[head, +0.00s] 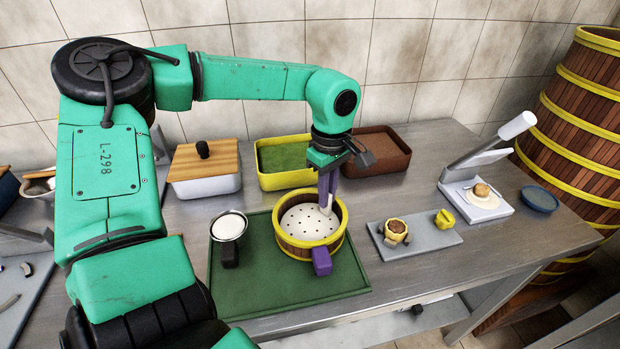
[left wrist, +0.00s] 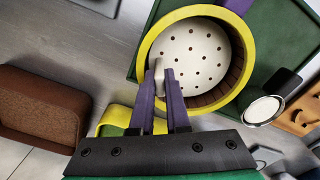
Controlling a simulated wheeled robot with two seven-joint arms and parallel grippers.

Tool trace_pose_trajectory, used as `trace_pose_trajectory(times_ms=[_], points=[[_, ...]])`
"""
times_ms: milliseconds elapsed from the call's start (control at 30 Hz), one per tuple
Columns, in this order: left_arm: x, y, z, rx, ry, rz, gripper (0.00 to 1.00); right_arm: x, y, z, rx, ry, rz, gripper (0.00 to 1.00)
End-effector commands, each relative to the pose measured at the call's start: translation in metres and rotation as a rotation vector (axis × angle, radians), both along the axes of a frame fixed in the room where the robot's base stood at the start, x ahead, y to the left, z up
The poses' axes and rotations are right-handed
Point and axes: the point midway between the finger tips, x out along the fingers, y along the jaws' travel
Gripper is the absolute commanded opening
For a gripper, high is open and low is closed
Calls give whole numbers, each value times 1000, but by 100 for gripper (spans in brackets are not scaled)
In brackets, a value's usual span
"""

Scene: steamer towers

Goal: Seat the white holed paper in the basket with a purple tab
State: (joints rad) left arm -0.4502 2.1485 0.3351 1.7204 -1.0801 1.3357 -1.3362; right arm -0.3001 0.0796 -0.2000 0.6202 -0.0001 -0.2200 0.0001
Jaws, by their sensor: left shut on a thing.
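The round basket (head: 283,240) has a yellow rim, brown slatted walls and a purple tab (head: 321,262) pointing to the front. The white holed paper (head: 306,222) lies inside the rim. In the left wrist view the paper (left wrist: 195,52) looks roughly flat, with brown inner wall showing beside it; I cannot tell whether it touches the bottom. My left gripper (head: 326,207) comes down at the basket's back right edge. Its purple fingers (left wrist: 160,78) are shut on a pale upright piece at the paper's edge. My right gripper is not in view.
The basket stands on a green mat (head: 240,292). A small dish of white powder (head: 229,226) with a dark handle is at its left. Yellow and brown bins (head: 384,151) stand behind. A grey board (head: 425,247) with small food pieces is at the right.

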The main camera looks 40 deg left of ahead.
Motion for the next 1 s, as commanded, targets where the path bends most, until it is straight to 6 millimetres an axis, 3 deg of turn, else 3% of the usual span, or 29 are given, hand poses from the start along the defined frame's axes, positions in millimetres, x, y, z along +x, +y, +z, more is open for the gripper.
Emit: trace_pose_trajectory(times_ms=[700,733,833,1000], points=[[0,0,-7,0,0,0,0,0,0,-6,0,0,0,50],[0,0,-7,0,0,0,25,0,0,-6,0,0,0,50],[0,0,-7,0,0,0,61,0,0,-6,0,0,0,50],[0,0,-7,0,0,0,61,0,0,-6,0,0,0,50]])
